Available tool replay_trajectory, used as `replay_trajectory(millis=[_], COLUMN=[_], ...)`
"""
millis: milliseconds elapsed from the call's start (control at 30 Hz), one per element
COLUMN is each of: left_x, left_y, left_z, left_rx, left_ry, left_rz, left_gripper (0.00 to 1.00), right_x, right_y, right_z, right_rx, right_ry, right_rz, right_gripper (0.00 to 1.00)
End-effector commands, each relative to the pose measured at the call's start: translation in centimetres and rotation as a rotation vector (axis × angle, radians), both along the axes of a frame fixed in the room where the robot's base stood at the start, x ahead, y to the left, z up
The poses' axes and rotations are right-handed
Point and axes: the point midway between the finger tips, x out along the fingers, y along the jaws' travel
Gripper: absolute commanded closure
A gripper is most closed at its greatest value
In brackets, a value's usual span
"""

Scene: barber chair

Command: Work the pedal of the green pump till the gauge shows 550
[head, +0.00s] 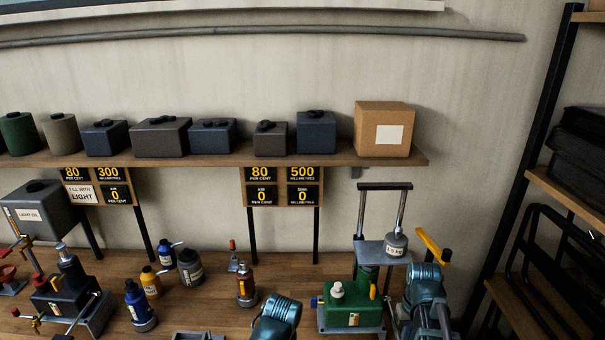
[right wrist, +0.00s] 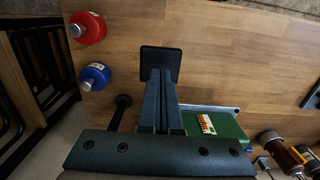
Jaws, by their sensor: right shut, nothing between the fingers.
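The green pump (head: 352,312) stands on the bench at the right of the head view. It has a grey top plate, a tall frame and a grey weight (head: 396,244). The pump's green body (right wrist: 226,124) with a label also shows in the right wrist view. My right gripper (right wrist: 160,76) is shut and empty beside the pump. A dark square plate (right wrist: 172,54) shows at its fingertips; I cannot tell whether it is the pedal or whether they touch. The display board (head: 282,187) reads 80 and 500 above, 0 and 0 below. My left gripper is out of view.
Several bottles stand on the bench, among them a blue one (head: 139,303) and a brown one (head: 246,288). A red bottle (right wrist: 86,28) and a blue bottle (right wrist: 95,76) show in the right wrist view. Shelving (head: 553,185) stands at the right. Bench behind the pump is clear.

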Motion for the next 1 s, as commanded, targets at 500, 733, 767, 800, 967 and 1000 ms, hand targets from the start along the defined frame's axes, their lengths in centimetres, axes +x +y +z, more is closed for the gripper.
replay_trajectory(millis=[500,733,767,800,967,1000], left_x=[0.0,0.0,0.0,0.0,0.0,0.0], left_y=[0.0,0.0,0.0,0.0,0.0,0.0], left_z=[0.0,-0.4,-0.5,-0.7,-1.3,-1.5], left_rx=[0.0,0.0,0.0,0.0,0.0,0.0], left_ry=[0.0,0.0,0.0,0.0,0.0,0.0], left_rz=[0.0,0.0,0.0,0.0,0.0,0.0], left_gripper=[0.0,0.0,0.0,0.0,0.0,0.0], right_x=[0.0,0.0,0.0,0.0,-0.1,-0.1], right_y=[0.0,0.0,0.0,0.0,0.0,0.0], right_z=[0.0,-0.4,-0.5,-0.7,-1.3,-1.5], right_rx=[0.0,0.0,0.0,0.0,0.0,0.0], right_ry=[0.0,0.0,0.0,0.0,0.0,0.0], right_rz=[0.0,0.0,0.0,0.0,0.0,0.0], right_gripper=[1.0,1.0,1.0,1.0,1.0,1.0])
